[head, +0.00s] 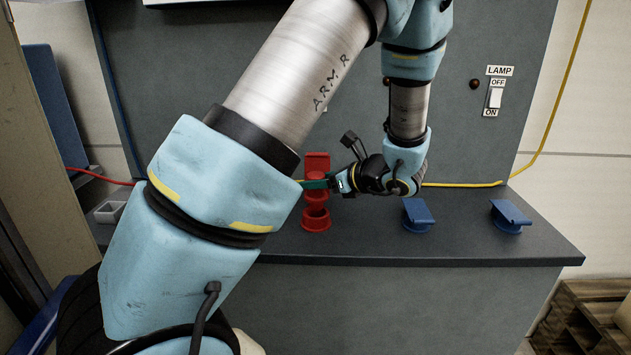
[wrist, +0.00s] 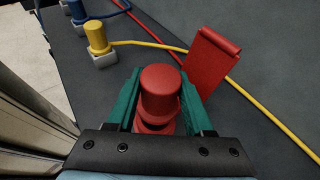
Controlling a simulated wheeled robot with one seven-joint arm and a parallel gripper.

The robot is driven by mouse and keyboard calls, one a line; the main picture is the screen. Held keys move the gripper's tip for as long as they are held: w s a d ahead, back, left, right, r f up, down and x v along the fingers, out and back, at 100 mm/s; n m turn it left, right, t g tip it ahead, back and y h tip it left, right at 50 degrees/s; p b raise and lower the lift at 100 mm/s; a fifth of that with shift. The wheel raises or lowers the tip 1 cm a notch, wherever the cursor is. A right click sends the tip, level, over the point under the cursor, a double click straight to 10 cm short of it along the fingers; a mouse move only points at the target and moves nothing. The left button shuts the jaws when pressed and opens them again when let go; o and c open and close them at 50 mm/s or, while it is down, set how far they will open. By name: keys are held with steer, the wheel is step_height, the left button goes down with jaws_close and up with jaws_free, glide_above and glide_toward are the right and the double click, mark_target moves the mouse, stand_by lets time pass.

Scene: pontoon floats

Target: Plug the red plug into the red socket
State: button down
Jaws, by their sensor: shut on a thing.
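The red plug (head: 316,197) is held upright between the green fingers of my gripper (head: 314,184). In the wrist view the plug's round top (wrist: 160,88) shows between the two fingers, which are shut on it. The red socket (head: 315,222) is on the bench directly below the plug, with its red lid (head: 317,162) raised behind it. The lid also shows in the wrist view (wrist: 211,60), right of the plug. The plug looks lined up over the socket's opening. I cannot tell whether its lower end is inside, and the plug hides most of the socket in the wrist view.
Two blue-lidded sockets (head: 417,215) (head: 510,216) stand to the right with lids down. A yellow plug (wrist: 97,36) and a blue plug (wrist: 77,11) sit in holders. Red and yellow cables cross the bench. A lamp switch (head: 494,97) is on the back panel.

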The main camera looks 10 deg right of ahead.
mark_target(323, 195)
steer(key=shift+f+b, duration=1.35)
steer(key=shift+f, duration=0.6)
steer(key=shift+c, duration=1)
jaws_free()
steer(key=b+v, duration=0.2)
steer(key=v, duration=0.9)
